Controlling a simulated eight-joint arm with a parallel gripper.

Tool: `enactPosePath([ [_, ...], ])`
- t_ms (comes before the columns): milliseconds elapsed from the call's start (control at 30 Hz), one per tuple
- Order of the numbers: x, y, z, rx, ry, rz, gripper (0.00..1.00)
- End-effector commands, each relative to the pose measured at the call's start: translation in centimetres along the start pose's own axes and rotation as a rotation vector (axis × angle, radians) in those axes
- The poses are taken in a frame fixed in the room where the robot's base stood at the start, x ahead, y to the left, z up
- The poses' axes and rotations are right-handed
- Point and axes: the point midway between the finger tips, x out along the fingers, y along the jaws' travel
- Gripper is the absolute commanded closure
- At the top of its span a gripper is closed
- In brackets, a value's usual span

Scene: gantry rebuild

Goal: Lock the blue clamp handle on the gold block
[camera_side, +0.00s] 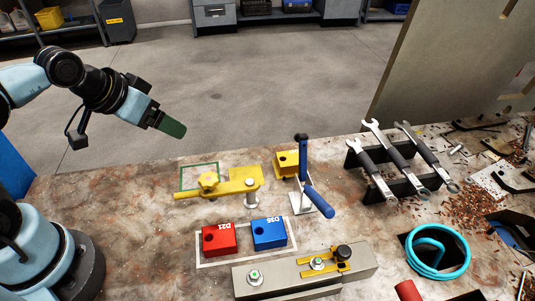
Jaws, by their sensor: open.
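The gold block (285,164) sits on the work table right of centre. A clamp with blue parts stands just right of it on a pale base plate. One blue part (303,158) rises upright beside the block. The thick blue handle (319,201) slants down toward the lower right. Whether the clamp touches the block is hard to tell from this angle. My gripper (171,124), with green fingers, is open and empty. It is in the air at upper left, well away from the clamp and the block.
A yellow fixture (232,182) with a knob and post lies left of the clamp. Red (219,239) and blue (269,233) labelled blocks sit in a white outline in front. A grey bar (285,281) is nearer. Wrenches on a rack (398,187) stand to the right.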

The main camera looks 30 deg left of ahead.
Motion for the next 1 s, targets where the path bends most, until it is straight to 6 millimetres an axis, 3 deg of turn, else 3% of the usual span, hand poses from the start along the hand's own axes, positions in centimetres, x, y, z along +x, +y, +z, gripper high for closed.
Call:
enactPosePath([
  [33, 0.0, 0.1, -0.1, -0.004, -0.002, 0.003, 0.25],
  [133, -0.2, 1.1, -0.9, -0.038, -0.019, 0.02, 0.4],
  [233, -0.7, 3.3, -2.6, -0.118, -0.063, 0.052, 0.54],
  [400, -1.5, 9.2, -5.8, -0.316, -0.184, 0.091, 0.54],
  [600, -2.4, 17.3, -7.8, -0.547, -0.335, 0.064, 0.54],
  [800, -3.2, 25.4, -7.6, -0.748, -0.449, -0.025, 0.54],
  [1000, -3.9, 30.0, -6.5, -0.869, -0.497, -0.105, 0.54],
])
